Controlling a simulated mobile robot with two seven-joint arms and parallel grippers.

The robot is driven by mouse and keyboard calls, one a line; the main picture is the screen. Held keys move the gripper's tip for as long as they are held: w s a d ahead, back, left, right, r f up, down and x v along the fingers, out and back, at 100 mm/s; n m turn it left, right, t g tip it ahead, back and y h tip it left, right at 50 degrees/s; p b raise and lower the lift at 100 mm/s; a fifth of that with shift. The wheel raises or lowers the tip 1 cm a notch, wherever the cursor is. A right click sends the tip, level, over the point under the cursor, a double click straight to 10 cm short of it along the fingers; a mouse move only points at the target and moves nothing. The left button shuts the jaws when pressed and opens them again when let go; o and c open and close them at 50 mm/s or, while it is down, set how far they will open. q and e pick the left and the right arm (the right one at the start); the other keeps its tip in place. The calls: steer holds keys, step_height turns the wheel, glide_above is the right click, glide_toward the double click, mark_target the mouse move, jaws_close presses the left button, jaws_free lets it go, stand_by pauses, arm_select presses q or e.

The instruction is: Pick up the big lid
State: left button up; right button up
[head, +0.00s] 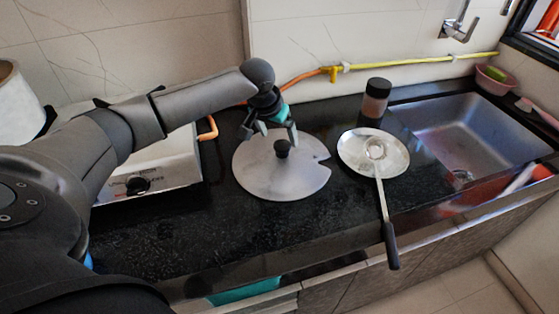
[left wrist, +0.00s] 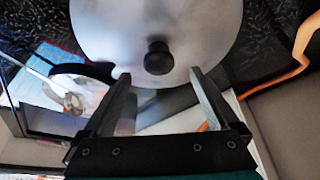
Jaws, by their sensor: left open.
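The big lid (head: 275,175) is a round grey metal disc with a black knob (head: 282,149) and a notch in its right edge. It lies on the black counter in the head view. My left gripper (head: 270,132) is open and empty, just behind and above the knob. In the left wrist view the lid (left wrist: 110,35) fills the upper middle. Its knob (left wrist: 159,58) shows beyond the fingertips, roughly centred between the two fingers of the left gripper (left wrist: 158,80). The fingers do not appear to touch the knob. My right gripper is not in view.
A stove (head: 165,165) is left, a sink (head: 470,130) right. A yellow-orange hose (head: 400,64) runs along the wall.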

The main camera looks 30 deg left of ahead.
mark_target(282, 144)
arm_select(q)
steer(key=b+x, duration=0.2)
steer(key=x, duration=0.3)
steer(key=shift+s+d+f, duration=0.1)
steer(key=shift+f, duration=0.1)
steer(key=shift+c, duration=0.2)
jaws_close()
stand_by(0.5)
